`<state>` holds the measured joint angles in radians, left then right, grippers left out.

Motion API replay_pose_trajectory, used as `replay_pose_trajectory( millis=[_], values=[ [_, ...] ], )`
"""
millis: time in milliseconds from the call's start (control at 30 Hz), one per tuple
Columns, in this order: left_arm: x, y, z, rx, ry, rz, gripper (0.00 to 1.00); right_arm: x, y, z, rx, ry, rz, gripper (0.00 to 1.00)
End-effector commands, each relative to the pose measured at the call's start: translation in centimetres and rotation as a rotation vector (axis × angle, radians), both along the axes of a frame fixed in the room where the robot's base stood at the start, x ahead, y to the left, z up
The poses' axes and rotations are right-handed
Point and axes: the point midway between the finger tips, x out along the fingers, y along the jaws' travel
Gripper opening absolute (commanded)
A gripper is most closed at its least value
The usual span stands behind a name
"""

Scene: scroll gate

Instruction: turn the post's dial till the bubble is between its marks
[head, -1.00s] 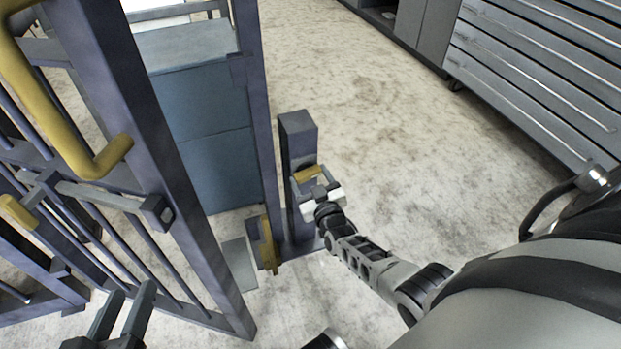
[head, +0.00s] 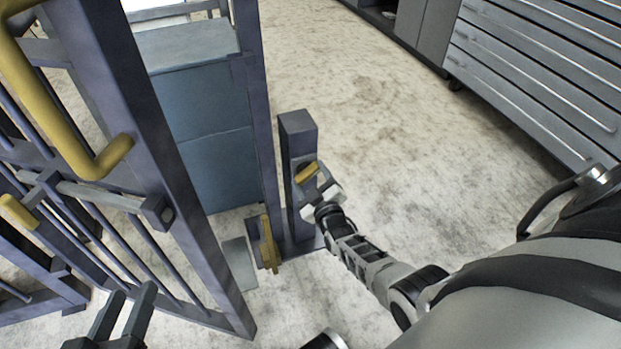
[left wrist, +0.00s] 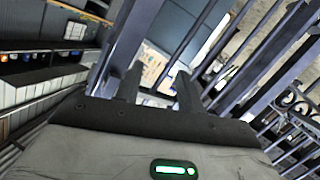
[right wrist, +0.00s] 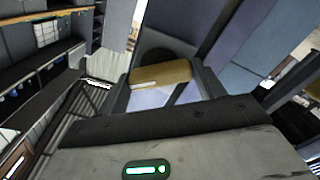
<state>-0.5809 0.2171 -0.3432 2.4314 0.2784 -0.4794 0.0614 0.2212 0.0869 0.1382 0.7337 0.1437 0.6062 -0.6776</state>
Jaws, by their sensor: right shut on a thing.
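The post (head: 297,130) is a short dark blue-grey column standing beside the gate frame. Its dial shows as a yellow bar-shaped grip (head: 306,172) on the post's near face, over a dark round part (right wrist: 165,55) in the right wrist view. My right gripper (head: 313,182) is shut on this bar, which lies between its fingers in the right wrist view (right wrist: 160,75). In the head view the bar is tilted, its right end higher. I cannot make out the bubble or its marks. My left gripper (head: 123,312) is open and empty, low at the left before the gate.
The barred gate (head: 180,200) with a yellow handle (head: 85,150) fills the left. A yellow latch piece (head: 268,243) sits low beside the post. A blue-grey cabinet (head: 205,120) stands behind the gate frame. Drawers (head: 540,80) stand at upper right; the floor (head: 400,130) between is clear.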

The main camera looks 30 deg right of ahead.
Motion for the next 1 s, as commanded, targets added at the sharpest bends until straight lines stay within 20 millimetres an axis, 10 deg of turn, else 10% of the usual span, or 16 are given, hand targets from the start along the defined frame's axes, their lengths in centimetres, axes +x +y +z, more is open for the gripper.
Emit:
replay_pose_trajectory(
  millis=[167, 200, 300, 633, 1000],
  values=[
    [0.0, 0.0, 0.1, -0.003, -0.002, 0.001, 0.38, 0.0, 0.0, 0.0, 0.001, 0.000, 0.000, 0.45],
    [0.0, 0.0, 0.1, -0.003, -0.002, 0.001, 0.38, 0.0, 0.0, 0.0, 0.001, 0.000, 0.000, 0.71],
    [0.0, 0.0, 0.1, -0.003, -0.002, 0.001, 0.38, 0.0, 0.0, 0.0, 0.001, 0.000, 0.000, 0.90],
    [0.0, 0.0, 0.5, 0.003, -0.004, 0.002, 0.38, -0.5, 0.1, 0.1, 0.002, 0.001, 0.000, 0.90],
    [-0.3, 0.8, -0.3, 0.135, 0.021, 0.004, 0.38, -6.1, 1.5, 0.2, 0.002, 0.001, 0.000, 0.90]
  ],
)
